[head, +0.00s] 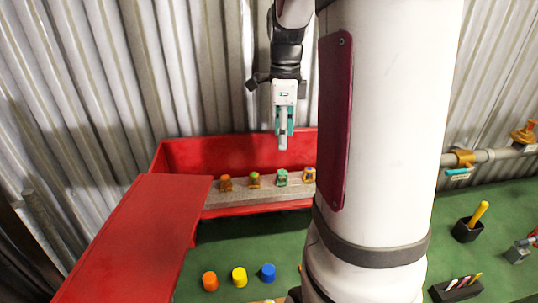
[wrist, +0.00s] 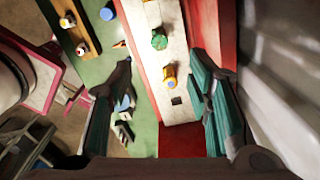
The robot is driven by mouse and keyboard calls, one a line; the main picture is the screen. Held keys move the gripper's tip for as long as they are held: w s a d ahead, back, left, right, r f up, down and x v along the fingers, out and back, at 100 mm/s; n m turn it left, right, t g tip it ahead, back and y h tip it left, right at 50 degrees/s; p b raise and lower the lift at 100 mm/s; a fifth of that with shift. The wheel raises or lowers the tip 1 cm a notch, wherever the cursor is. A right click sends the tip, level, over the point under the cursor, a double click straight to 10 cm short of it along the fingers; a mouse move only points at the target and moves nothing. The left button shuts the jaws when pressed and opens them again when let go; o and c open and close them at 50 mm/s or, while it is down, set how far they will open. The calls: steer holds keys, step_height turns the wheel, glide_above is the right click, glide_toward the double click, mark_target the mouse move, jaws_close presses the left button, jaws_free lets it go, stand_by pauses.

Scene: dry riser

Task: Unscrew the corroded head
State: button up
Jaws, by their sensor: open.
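My gripper (head: 283,130) hangs point-down above the red box, with teal fingers; in the wrist view its fingers stand wide apart with nothing between them. Several small heads stand in a row on a pale shelf (head: 240,197) in the box. One is mostly green (head: 281,178) and also shows in the wrist view (wrist: 159,41). An orange one with a blue mark (head: 308,175) is at the row's right end. At the far right a rusty orange-brown fitting (head: 523,133) sits on a grey pipe (head: 495,156). I cannot tell for certain which is the corroded head.
The red box (head: 185,155) has a raised lid or panel (head: 125,235) at left. Orange (head: 210,281), yellow (head: 239,275) and blue (head: 268,272) caps stand on the green bench. A black holder (head: 467,231) with a yellow-handled tool is at right. My white column blocks the middle.

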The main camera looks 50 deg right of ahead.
mark_target(282, 171)
step_height(282, 171, down, 12)
steer(key=shift+s+f+p, duration=0.1)
steer(key=shift+p, duration=0.4)
jaws_close()
steer(key=n, duration=0.1)
steer(key=n+p, duration=0.1)
steer(key=n, duration=0.1)
steer(key=shift+s+r, duration=0.1)
steer(key=shift+r, duration=0.1)
steer(key=shift+f+n+p, duration=0.1)
steer(key=shift+n+p, duration=0.55)
steer(key=shift+n, duration=0.75)
